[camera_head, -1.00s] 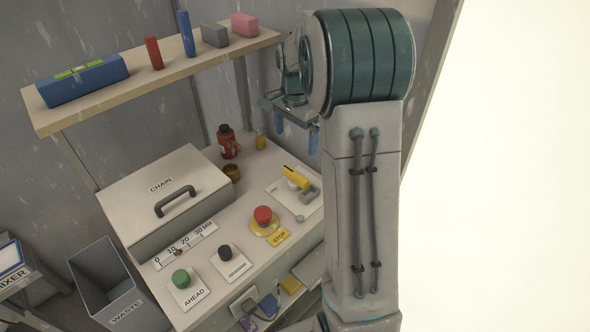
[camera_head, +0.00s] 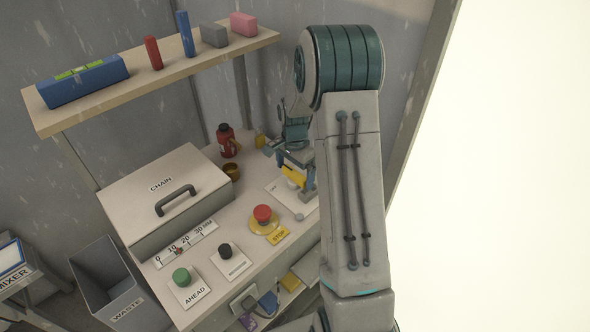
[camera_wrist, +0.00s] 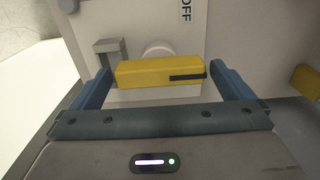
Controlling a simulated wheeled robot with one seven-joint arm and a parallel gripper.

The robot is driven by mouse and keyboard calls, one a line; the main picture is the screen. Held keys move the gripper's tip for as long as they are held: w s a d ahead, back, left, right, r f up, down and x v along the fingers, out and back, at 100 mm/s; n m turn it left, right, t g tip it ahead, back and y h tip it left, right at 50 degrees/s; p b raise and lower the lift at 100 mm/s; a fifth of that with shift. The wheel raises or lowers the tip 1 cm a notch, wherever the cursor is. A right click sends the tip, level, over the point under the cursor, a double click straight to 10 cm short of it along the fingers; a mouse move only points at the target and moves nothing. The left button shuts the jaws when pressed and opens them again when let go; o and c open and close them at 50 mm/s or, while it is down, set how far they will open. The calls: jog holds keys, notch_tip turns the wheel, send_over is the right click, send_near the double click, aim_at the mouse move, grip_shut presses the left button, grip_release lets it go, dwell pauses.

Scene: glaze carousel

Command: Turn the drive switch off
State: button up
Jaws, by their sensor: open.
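The drive switch has a yellow handle (camera_head: 294,177) on a pale plate (camera_head: 280,190) at the right of the bench top. In the wrist view the yellow handle (camera_wrist: 160,73) lies across the picture, with a dark slot at its right end. A round white hub and a grey bracket (camera_wrist: 111,50) show behind it, and the plate's "OFF" label (camera_wrist: 186,11) is above. My gripper (camera_wrist: 160,80) is open, with one blue finger at each end of the handle. I cannot tell whether the fingers touch it. In the head view my gripper (camera_head: 295,168) is at the switch, partly hidden by my arm.
A red stop button (camera_head: 262,213), a black button (camera_head: 225,250) and a green AHEAD button (camera_head: 181,277) stand left of the switch. The chain cover (camera_head: 160,195), a red bottle (camera_head: 227,141) and a shelf (camera_head: 150,85) are nearby. A yellow object (camera_wrist: 306,82) shows at right in the wrist view.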

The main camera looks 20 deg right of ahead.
jog(key=c, duration=0.8)
jog(key=shift+n, duration=0.3)
jog(key=n+b, duration=0.1)
jog(key=n, duration=0.3)
jog(key=shift+b, duration=0.3)
jog(key=n+b, duration=0.1)
jog(key=n, duration=0.3)
jog(key=shift+n, duration=0.4)
jog(key=n, duration=0.4)
jog(key=shift+r+n, duration=0.1)
jog(key=shift+n, duration=0.2)
jog(key=shift+w+n, duration=0.1)
jog(key=shift+n, duration=1.9)
